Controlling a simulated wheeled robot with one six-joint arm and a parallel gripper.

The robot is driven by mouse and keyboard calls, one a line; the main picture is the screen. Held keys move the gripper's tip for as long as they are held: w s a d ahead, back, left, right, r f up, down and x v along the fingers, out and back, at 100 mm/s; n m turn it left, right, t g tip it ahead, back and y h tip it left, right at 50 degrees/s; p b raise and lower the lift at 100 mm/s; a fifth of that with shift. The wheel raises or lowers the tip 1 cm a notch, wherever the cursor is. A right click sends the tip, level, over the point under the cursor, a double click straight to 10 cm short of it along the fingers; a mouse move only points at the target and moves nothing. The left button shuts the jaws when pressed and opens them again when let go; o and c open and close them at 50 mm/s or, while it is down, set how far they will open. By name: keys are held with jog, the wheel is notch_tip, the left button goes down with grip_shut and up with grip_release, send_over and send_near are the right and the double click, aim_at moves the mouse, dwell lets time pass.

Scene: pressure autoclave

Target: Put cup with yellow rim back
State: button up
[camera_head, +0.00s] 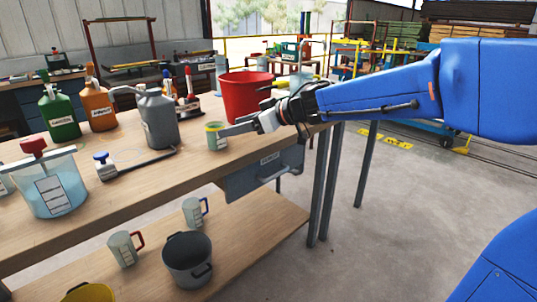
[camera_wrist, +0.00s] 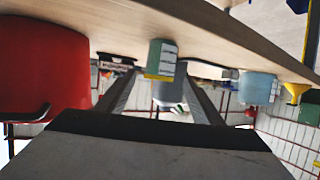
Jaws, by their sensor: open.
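The cup with the yellow rim (camera_head: 216,141) stands upright on the wooden workbench (camera_head: 185,170), near its front edge. It is pale green with a white label. In the wrist view, which is upside down, the cup (camera_wrist: 162,56) appears ahead, between the two finger lines. My gripper (camera_head: 229,130) is open, low over the bench, and reaches in from the right. Its fingertips are close beside the cup in the head view. The wrist view shows the spread fingers (camera_wrist: 161,76); I cannot tell whether they touch the cup.
A red bucket (camera_head: 243,98) stands just behind my gripper. A grey metal can (camera_head: 158,120) is left of the cup. Green (camera_head: 58,113) and orange (camera_head: 98,108) bottles stand farther left. The lower shelf holds a red-handled cup (camera_head: 122,250), a blue-handled cup (camera_head: 193,212) and a grey pot (camera_head: 187,262).

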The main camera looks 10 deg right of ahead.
jog(key=shift+r, duration=0.1)
jog(key=s+d+r+m+t+h, duration=0.1)
jog(key=d+r+m+t+h, duration=0.2)
jog(key=d, duration=0.6)
jog(key=d+r+m+t+h, duration=0.1)
jog(key=d+m+t+h, duration=0.35)
jog(key=d, duration=0.35)
jog(key=s+d+f+m+g+h, duration=0.1)
jog(key=s+d+f+h, duration=0.1)
jog(key=s+d, duration=0.15)
jog(key=s+d+f+m+h, duration=0.1)
jog(key=s+d+f+h, duration=0.15)
jog(key=d, duration=0.25)
jog(key=s+d+f+m+g+h, duration=0.1)
jog(key=s+d+f+g, duration=0.15)
jog(key=s+f, duration=0.35)
jog(key=s+d+f+m+g+h, duration=0.1)
jog(key=s+f+m+g, duration=0.2)
jog(key=s, duration=0.5)
jog(key=s+a+f+n+g+y, duration=0.2)
jog(key=s+a+f+g, duration=0.1)
jog(key=s+f, duration=0.6)
jog(key=s, duration=0.3)
jog(key=shift+s+a+g+y, duration=0.3)
jog(key=shift+a, duration=0.1)
jog(key=shift+r, duration=0.1)
